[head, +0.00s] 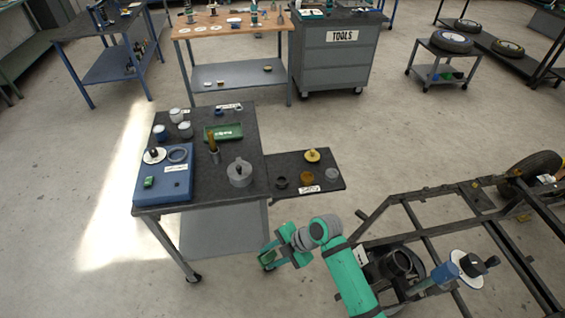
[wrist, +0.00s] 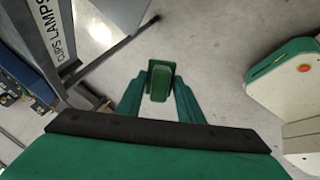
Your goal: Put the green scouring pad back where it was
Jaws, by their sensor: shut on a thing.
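My gripper (head: 274,250) is shut on the green scouring pad (wrist: 160,82), which sits between the fingertips in the wrist view. In the head view the pad (head: 266,257) is small and dark green at the end of my arm. My gripper holds it off the front right of the dark workbench (head: 215,200), apart from the bench top. In the wrist view, grey floor shows beyond the pad.
A blue mat or tray (head: 144,198) on the bench holds a small green item (head: 148,182) and rings. A green tray (head: 236,132), a grey lidded pot (head: 240,174) and several jars stand there. A side shelf (head: 325,170) carries small parts. A vehicle frame (head: 410,215) lies right.

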